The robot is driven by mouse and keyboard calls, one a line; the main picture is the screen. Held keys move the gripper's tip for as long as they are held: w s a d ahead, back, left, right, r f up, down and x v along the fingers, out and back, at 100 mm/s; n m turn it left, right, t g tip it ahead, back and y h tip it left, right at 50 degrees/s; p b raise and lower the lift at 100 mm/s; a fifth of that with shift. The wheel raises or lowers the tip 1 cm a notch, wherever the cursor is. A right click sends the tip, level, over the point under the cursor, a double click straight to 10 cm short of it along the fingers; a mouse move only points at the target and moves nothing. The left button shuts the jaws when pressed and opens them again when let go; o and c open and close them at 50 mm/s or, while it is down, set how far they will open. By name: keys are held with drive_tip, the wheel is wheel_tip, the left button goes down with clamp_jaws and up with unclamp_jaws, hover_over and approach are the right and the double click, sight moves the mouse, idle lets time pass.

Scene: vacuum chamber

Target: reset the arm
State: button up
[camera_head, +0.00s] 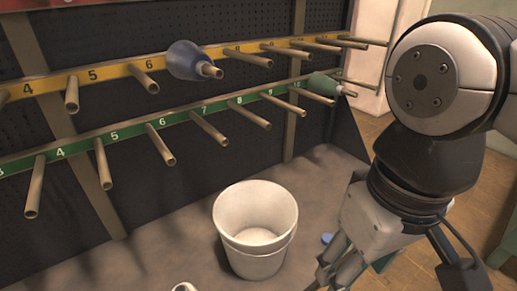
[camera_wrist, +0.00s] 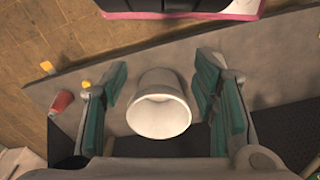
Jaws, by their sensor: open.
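My arm comes in from the right in the head view, bent downward. My gripper (camera_wrist: 161,72) is open, with its two green-padded fingers spread apart and nothing between the pads. In the head view my gripper is low at the right, partly cut off by the bottom edge. A white bucket (camera_head: 256,258) stands upright on the grey surface to the left of my gripper. In the wrist view the bucket (camera_wrist: 160,112) shows between the fingers, beyond them; I cannot tell the distance.
A pegboard rack has a yellow row (camera_head: 110,72) and a green row (camera_head: 130,128) of pegs jutting forward. A blue cone-shaped piece (camera_head: 187,60) and a green one (camera_head: 322,84) sit on pegs. A red can (camera_wrist: 62,102) lies left in the wrist view.

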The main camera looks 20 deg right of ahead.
idle(0.4)
wheel_tip(320, 180, up, 24)
drive_tip(key=t+p, duration=0.3)
drive_tip(key=p, duration=1.9)
drive_tip(key=shift+t, duration=0.3)
drive_tip(key=shift+r, duration=0.1)
